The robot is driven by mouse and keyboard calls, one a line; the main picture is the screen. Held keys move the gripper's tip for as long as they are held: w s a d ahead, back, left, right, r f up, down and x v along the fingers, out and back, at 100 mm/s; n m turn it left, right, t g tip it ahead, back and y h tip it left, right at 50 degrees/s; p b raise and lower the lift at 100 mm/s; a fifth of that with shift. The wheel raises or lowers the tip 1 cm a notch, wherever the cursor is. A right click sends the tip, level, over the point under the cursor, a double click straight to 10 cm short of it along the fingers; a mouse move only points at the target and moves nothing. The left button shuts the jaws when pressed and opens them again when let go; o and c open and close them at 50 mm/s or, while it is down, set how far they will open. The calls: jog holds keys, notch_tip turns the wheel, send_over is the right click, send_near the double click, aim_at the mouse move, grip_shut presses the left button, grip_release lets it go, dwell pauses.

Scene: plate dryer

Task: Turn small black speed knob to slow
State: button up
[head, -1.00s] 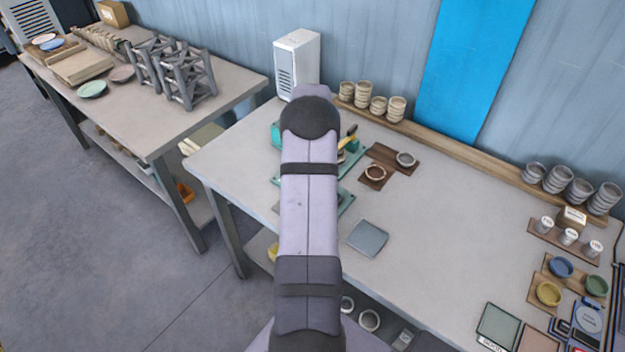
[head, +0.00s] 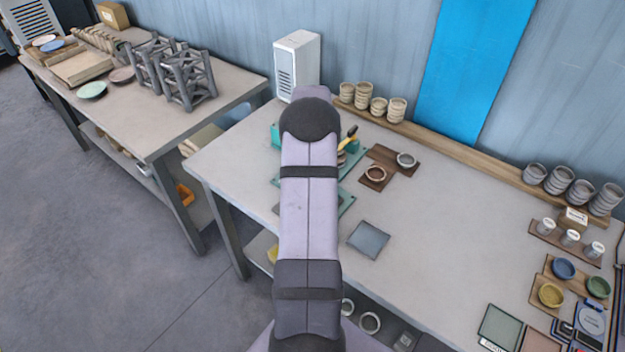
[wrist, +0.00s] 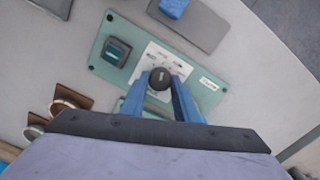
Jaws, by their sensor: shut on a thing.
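A small black knob (wrist: 160,78) with a faint light mark stands on a white printed dial label (wrist: 150,60) in the wrist view. The label sits on a teal control panel (wrist: 105,75). My gripper (wrist: 161,85) has two blue fingers, one on each side of the knob, and is shut on it. The dial print is too small to read.
A dark green square switch (wrist: 117,51) is on the same panel, left of the knob. A grey plate with a blue object (wrist: 174,8) lies beyond. Brown boards with rings (wrist: 68,103) are at lower left. A grey square (head: 368,240) lies right of my arm; open tabletop extends beyond.

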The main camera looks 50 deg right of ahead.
jog(key=o, duration=1.1)
jog(key=shift+r+b, duration=1.2)
jog(key=shift+r, duration=2.5)
